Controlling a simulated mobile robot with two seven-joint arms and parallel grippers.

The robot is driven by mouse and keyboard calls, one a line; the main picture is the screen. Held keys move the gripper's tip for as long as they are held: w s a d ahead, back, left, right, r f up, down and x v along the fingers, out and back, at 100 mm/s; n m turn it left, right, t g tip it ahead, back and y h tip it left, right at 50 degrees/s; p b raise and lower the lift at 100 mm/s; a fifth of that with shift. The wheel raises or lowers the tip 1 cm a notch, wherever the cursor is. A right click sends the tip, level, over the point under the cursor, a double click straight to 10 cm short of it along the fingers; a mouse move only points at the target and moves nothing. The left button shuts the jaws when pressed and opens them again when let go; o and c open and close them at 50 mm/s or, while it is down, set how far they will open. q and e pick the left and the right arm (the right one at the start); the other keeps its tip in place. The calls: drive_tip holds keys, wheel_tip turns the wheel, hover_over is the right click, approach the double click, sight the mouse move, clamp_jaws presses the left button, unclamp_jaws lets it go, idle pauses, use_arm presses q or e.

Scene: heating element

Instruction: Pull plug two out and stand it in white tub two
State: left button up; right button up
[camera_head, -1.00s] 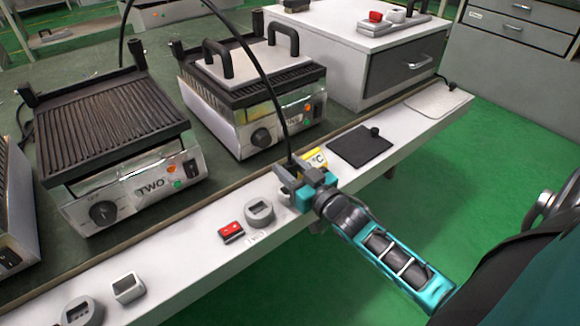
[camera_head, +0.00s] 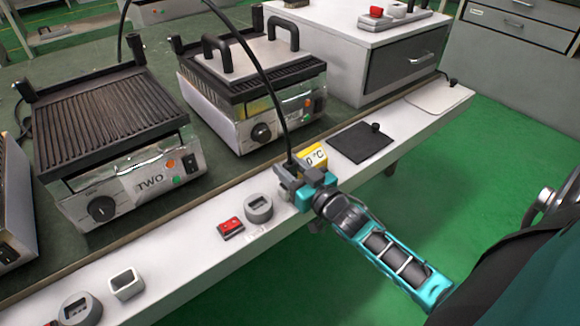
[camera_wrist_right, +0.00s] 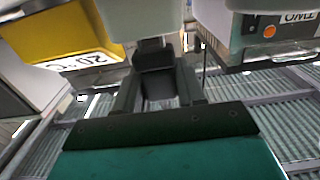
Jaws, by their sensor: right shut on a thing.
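My right gripper (camera_head: 293,172) is shut around the lower end of a black cable (camera_head: 272,85). The plug itself is mostly hidden between the fingers; a dark grey part of it (camera_wrist_right: 155,55) shows between the jaws in the right wrist view. The gripper is just above the white ledge, right of a round grey socket (camera_head: 258,208). A pale block or tub wall (camera_wrist_right: 140,14) is beyond the jaws in the wrist view; I cannot tell which. A small white square tub (camera_head: 127,285) stands open at the lower left. My left gripper is not in view.
A yellow temperature display (camera_head: 315,157) is close behind the gripper. A red switch (camera_head: 230,228) sits left of the socket. A black plate (camera_head: 362,141) lies to the right.

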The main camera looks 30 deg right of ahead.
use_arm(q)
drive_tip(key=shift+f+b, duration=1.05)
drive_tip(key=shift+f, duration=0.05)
use_arm(e)
drive_tip(key=shift+f, duration=1.6)
drive_tip(key=o, duration=1.1)
drive_tip(key=shift+o, duration=0.2)
drive_tip(key=s+p, duration=0.1)
drive_tip(key=s, duration=0.2)
drive_tip(key=shift+d, duration=0.1)
use_arm(q)
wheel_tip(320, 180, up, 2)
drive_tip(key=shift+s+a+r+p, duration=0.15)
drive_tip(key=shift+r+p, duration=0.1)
drive_tip(key=shift+p, duration=0.8)
use_arm(e)
drive_tip(key=s, duration=1)
drive_tip(key=shift+d, duration=0.4)
